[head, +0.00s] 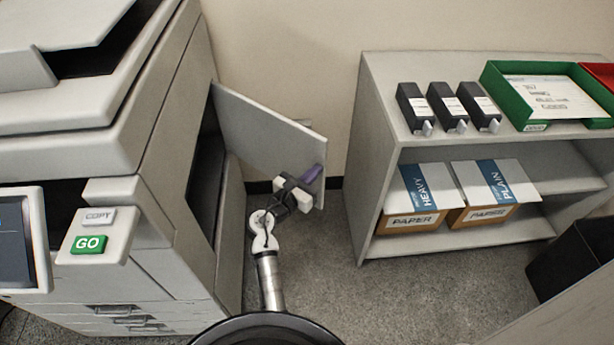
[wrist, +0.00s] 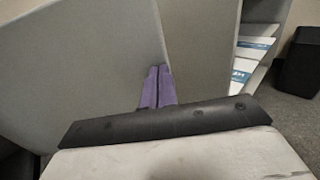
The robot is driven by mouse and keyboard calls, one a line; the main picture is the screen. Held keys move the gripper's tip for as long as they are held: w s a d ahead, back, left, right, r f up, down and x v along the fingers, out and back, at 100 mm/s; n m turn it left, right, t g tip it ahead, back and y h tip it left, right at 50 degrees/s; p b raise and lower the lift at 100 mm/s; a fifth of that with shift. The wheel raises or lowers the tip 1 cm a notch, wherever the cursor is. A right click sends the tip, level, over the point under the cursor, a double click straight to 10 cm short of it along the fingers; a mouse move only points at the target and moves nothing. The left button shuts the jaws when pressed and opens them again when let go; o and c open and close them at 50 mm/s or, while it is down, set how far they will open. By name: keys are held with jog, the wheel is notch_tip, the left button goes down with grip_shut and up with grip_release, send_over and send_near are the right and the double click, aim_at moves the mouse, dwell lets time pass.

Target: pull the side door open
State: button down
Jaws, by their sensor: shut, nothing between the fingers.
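The side door (head: 265,135) of the copier stands swung out from the machine's right side, with the dark opening behind it visible. The door's pale panel fills the upper left of the wrist view (wrist: 75,65). My gripper (head: 312,173) is at the door's free end, its purple fingers against or very close to the panel. In the wrist view the purple fingers (wrist: 156,85) are together with nothing seen between them, their tips by the panel's edge. I cannot tell whether they touch it. The door's handle is not clearly visible.
The copier (head: 165,200) stands at left. A shelf unit (head: 380,150) with paper boxes (head: 412,200), black cartridges (head: 446,107) and a green tray (head: 500,90) stands at right. A dark bin (head: 570,255) is at far right. Carpet between copier and shelf is clear.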

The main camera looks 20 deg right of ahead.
jog(key=w+d+n+t+y, duration=0.1)
jog(key=w+d+n+t, duration=0.1)
jog(key=w+d, duration=0.9)
jog(key=d, duration=0.3)
jog(key=shift+w+d+y, duration=0.3)
jog(key=shift+d+y, duration=0.1)
jog(key=shift+s+a, duration=0.1)
